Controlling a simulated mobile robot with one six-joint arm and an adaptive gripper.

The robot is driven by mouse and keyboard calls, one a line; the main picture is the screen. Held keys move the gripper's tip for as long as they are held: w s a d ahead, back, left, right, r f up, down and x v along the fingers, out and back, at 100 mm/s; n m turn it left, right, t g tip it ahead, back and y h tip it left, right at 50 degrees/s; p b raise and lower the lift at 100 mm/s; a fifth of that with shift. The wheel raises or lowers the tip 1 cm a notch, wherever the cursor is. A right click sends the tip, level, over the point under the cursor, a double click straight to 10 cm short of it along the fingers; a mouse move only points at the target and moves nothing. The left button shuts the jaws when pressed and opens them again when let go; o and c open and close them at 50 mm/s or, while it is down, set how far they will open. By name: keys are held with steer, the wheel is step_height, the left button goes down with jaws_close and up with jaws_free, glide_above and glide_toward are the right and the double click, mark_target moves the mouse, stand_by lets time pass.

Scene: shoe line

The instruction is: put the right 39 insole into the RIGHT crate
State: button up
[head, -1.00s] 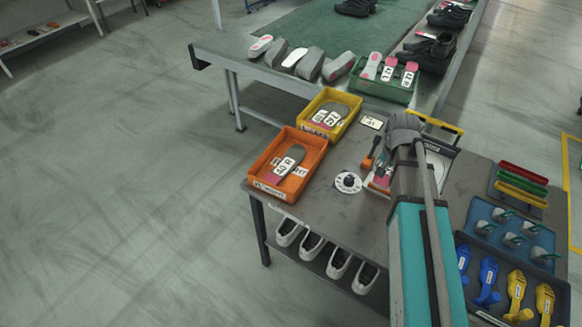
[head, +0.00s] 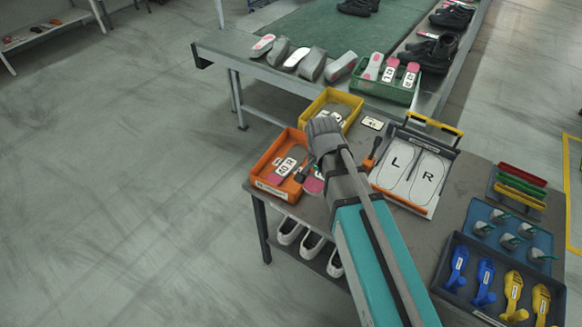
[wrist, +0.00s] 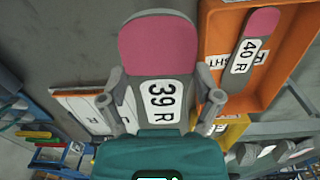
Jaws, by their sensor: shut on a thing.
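My gripper (wrist: 161,98) is shut on the right 39 insole (wrist: 157,50), grey with a pink end and a "39 R" label. In the head view a pink bit of this insole (head: 313,186) shows under my wrist, beside the orange crate (head: 270,186); my fingers are mostly hidden there. In the wrist view the orange crate (wrist: 281,82) is to the right of the held insole. A "40 R" insole (wrist: 243,59) lies in it. A partly covered label on its floor ends in "HT".
A yellow crate (head: 311,110) stands behind the orange one, partly covered by my arm. A tray marked L and R (head: 408,179) lies to the right, with an orange-handled tool (head: 372,154) beside it. White shoes (head: 289,230) sit on the shelf below.

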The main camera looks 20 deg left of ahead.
steer(key=s+a, duration=0.3)
steer(key=shift+a+r, duration=0.25)
steer(key=shift+a, duration=0.15)
steer(key=shift+w, duration=0.15)
steer(key=b, duration=0.9)
glide_toward(291, 184)
steer(key=shift+s+d+f, duration=0.2)
steer(key=shift+s, duration=0.1)
steer(key=shift+f, duration=0.1)
steer(key=shift+w+a+f+b, duration=0.2)
steer(key=shift+w+f+b, duration=0.2)
steer(key=shift+f+b, duration=1.5)
